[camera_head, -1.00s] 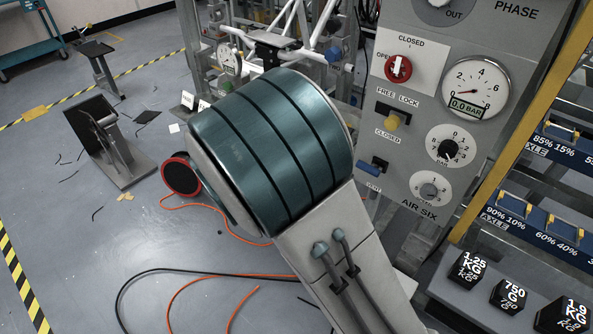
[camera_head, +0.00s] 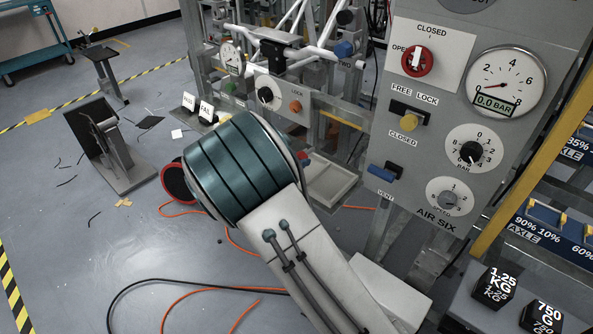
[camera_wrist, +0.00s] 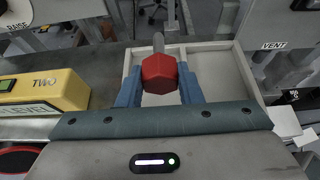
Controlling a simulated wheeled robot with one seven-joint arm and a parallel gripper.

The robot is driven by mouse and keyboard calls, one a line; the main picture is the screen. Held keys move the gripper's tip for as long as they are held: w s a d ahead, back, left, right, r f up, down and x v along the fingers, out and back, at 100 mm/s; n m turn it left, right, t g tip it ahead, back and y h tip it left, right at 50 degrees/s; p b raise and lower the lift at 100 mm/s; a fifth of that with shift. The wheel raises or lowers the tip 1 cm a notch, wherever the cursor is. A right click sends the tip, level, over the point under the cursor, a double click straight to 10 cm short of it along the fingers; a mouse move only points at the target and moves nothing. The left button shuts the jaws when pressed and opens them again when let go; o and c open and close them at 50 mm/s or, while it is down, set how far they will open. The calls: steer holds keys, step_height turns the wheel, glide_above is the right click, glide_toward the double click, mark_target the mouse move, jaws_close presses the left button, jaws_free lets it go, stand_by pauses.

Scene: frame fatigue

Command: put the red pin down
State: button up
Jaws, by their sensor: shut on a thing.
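The red pin (camera_wrist: 159,73) has a faceted red head and a grey shank that points away from me in the wrist view. My gripper (camera_wrist: 158,80) is shut on its head, with one blue finger on each side. The pin is in front of a pale, shallow tray (camera_wrist: 221,59) with a raised rim and a divider. I cannot tell whether the shank touches the tray. In the head view the tray (camera_head: 338,199) shows right of my arm, which hides most of my gripper.
A yellow box (camera_wrist: 45,92) marked TWO lies left of my gripper in the wrist view. The grey valve panel (camera_head: 432,128) stands right of the tray in the head view. Black weights (camera_head: 493,289) are at the lower right. Hoses (camera_head: 200,289) lie on the floor.

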steer(key=shift+w+f, duration=0.45)
steer(key=shift+w, duration=0.25)
steer(key=shift+a+f+b, duration=0.1)
steer(key=shift+f+b, duration=0.35)
steer(key=shift+f, duration=1.55)
steer(key=shift+f+b, duration=0.2)
steer(key=shift+b, duration=0.1)
steer(key=o, duration=1.1)
steer(key=shift+c, duration=0.2)
steer(key=shift+r, duration=0.1)
